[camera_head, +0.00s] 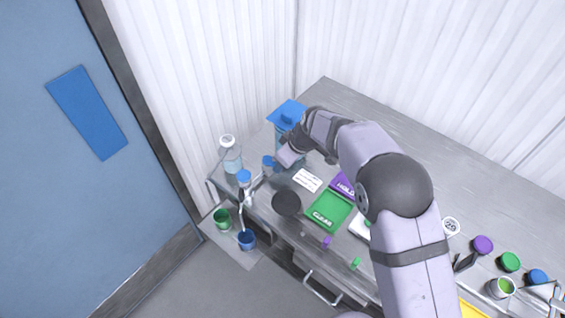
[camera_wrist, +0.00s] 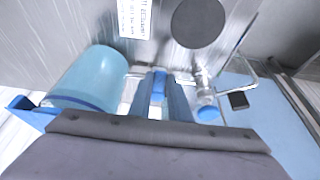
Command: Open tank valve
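The tank is a translucent blue cylinder (camera_wrist: 90,80) at the left of the wrist view. In the head view its blue top (camera_head: 287,112) shows at the table's back left, partly behind my arm. My gripper (camera_head: 283,157) points down and left beside the tank. In the wrist view my two gripper fingers (camera_wrist: 160,88) lie close together, with a small blue valve part (camera_wrist: 159,84) between their tips. Whether they touch or squeeze it cannot be told. A metal tap (camera_wrist: 203,85) with a blue end (camera_wrist: 208,113) stands right of the fingers, apart from them.
A clear bottle (camera_head: 231,158) stands at the table's left edge. A green cup (camera_head: 222,219) and a blue cup (camera_head: 246,240) sit on a lower shelf. A dark disc (camera_head: 286,203), green tray (camera_head: 329,211) and purple tray (camera_head: 343,184) lie in front of my gripper.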

